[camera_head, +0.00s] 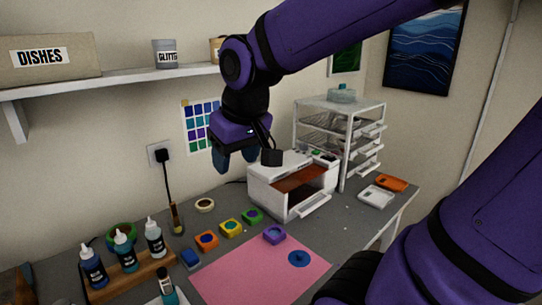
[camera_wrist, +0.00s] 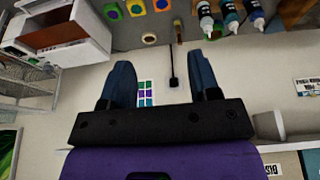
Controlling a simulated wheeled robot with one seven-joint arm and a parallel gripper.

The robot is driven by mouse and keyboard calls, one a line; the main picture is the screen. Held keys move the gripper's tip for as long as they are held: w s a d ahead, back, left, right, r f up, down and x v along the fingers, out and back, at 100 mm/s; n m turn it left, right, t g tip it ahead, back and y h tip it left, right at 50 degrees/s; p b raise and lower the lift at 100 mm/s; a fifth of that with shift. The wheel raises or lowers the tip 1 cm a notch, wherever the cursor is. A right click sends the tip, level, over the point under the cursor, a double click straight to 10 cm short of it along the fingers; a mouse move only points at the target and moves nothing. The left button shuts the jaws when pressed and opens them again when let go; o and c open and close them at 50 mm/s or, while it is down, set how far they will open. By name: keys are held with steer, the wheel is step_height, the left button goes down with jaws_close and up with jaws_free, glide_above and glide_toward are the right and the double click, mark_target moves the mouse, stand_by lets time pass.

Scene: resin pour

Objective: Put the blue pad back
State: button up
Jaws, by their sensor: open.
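A purple pad (camera_head: 274,234) and a flat dark blue disc (camera_head: 299,258) lie on the pink mat (camera_head: 240,278). My gripper (camera_head: 236,158) is raised well above the table, left of the white machine, apart from all pads. In the wrist view its two fingers (camera_wrist: 160,88) are spread with nothing between them. The blue block is not clear in that view.
Several dropper bottles (camera_head: 123,250) stand in a wooden rack at the left. A white machine (camera_head: 290,182) with an open front and a drawer rack (camera_head: 341,140) stand behind. A shelf (camera_head: 120,79) hangs above left. An orange tray (camera_head: 391,183) lies at the right.

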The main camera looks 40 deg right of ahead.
steer(key=s+d+r+t, duration=0.1)
steer(key=s+r, duration=0.1)
steer(key=s, duration=0.6)
steer(key=shift+s+r, duration=0.2)
steer(key=shift+s, duration=0.1)
stand_by(0.7)
